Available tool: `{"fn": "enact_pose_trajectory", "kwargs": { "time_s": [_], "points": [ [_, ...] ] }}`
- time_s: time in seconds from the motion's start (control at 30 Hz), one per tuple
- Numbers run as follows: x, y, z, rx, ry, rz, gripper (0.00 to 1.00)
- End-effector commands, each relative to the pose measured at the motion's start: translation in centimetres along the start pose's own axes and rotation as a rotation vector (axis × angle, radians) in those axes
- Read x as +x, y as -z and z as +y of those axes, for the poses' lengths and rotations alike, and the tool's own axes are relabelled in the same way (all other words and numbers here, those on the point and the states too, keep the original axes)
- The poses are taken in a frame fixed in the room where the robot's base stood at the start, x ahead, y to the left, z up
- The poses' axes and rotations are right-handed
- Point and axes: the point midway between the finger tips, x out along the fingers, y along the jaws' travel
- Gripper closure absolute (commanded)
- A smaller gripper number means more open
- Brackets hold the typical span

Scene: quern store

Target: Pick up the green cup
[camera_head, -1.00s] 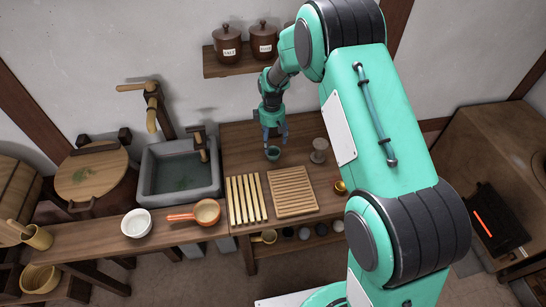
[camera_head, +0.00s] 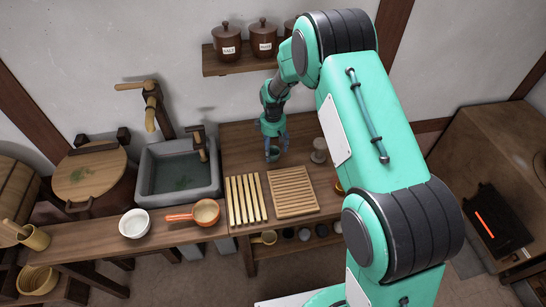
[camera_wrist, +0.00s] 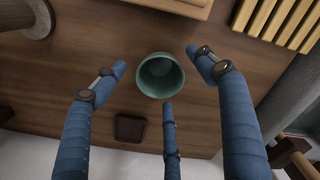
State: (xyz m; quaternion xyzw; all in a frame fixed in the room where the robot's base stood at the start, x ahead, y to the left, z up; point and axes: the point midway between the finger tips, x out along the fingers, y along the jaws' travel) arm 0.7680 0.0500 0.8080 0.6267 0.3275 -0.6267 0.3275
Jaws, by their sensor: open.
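The green cup (camera_wrist: 161,76) stands upright on the wooden table, its open mouth facing the wrist camera. In the head view the cup (camera_head: 273,155) is mostly hidden behind my fingers. My gripper (camera_wrist: 160,82) is open, with blue fingers spread around the cup: one to its left, one to its right and one on the near side. The fingers look apart from the cup. In the head view my gripper (camera_head: 273,145) is low over the table, right at the cup.
A slatted board (camera_head: 293,191) and a rack of pale slats (camera_head: 245,199) lie in front of the cup. A grey goblet-like object (camera_head: 319,150) stands to its right. A small dark square (camera_wrist: 130,128) lies near the cup. A stone sink (camera_head: 179,170) is to the left.

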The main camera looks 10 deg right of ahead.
Motion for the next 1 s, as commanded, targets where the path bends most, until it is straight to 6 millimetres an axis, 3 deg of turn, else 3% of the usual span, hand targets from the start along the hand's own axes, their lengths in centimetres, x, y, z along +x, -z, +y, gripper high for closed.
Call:
{"fn": "enact_pose_trajectory", "kwargs": {
  "time_s": [0.2,0.77,0.87,1.0],
  "points": [
    [2.1,0.0,0.0,0.0,0.0,0.0,0.29],
    [2.2,0.0,0.0,0.0,0.0,0.0,0.29],
    [2.2,0.0,0.0,0.0,0.0,0.0,0.43],
    [2.2,0.0,0.0,0.0,0.0,0.0,0.7]
  ]
}}
